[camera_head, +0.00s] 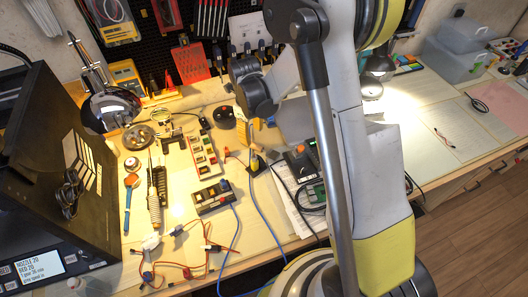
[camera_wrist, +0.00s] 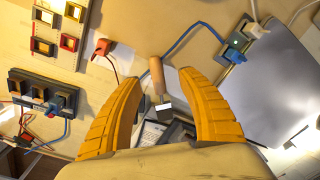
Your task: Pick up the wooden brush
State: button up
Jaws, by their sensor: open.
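The wooden brush (camera_wrist: 158,82) shows in the wrist view. It has a short tan wooden handle and a pale grey lower part. It appears between the two orange fingers of my gripper (camera_wrist: 160,80), which are spread wide on either side of it. Neither finger appears to touch the brush, and how far below the fingers it lies is hard to tell. In the head view my arm reaches over the workbench and hides part of the area around the gripper. I cannot make out the brush clearly there.
A dark socket block (camera_wrist: 42,92) lies left of my gripper, with a red clip (camera_wrist: 103,47) nearer. A blue connector (camera_wrist: 233,52) and cable lie to the right. In the head view a black machine (camera_head: 55,180) stands at left, and the bench is crowded with tools and wires.

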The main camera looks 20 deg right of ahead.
aim_at(253, 144)
notch_tip(253, 144, down, 6)
jog(key=b, duration=0.3)
jog(key=shift+s, duration=0.15)
jog(key=shift+r, duration=0.1)
grip_shut()
